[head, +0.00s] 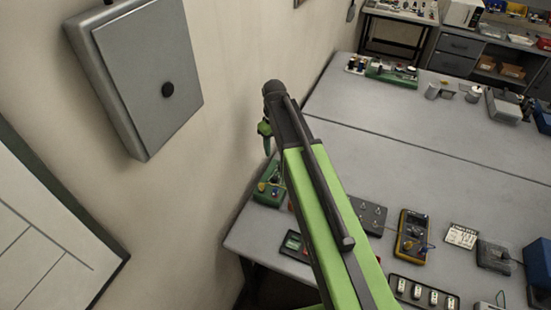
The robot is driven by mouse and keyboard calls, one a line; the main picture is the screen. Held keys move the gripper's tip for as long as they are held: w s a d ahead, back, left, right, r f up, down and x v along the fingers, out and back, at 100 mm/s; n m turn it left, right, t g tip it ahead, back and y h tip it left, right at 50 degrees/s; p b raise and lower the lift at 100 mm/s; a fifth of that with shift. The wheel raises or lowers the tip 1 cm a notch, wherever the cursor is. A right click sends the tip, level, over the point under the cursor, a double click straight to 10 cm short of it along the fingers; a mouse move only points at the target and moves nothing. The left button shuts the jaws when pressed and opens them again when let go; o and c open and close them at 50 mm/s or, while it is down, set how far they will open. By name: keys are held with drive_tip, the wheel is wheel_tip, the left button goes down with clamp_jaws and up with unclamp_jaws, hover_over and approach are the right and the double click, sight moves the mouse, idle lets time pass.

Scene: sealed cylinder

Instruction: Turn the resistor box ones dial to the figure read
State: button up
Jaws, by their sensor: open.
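A dark grey box with several small light knobs (374,208) lies on the near bench, just right of my green arm. It may be the resistor box, but its markings are too small to read and I cannot pick out a ones dial. My gripper (266,143) hangs from the far end of my arm, left of the bench and in front of the wall. It is open, with nothing seen in it, and well apart from the box. My arm hides part of the bench.
A green device (270,190) sits at the bench's left corner. A yellow multimeter (412,236), a white label card (461,236) and a black strip with several white modules (424,293) lie to the right. A grey wall cabinet (145,75) hangs at left. The middle bench top (430,150) is clear.

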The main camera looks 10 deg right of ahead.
sight(275, 177)
wheel_tip(275, 177, down, 18)
drive_tip(key=b, duration=1.7)
drive_tip(key=shift+d+r+b, duration=0.1)
drive_tip(key=shift+r+b, duration=0.1)
drive_tip(key=shift+b, duration=0.2)
drive_tip(key=shift+s+r, duration=0.1)
clamp_jaws()
drive_tip(key=shift+d, duration=0.1)
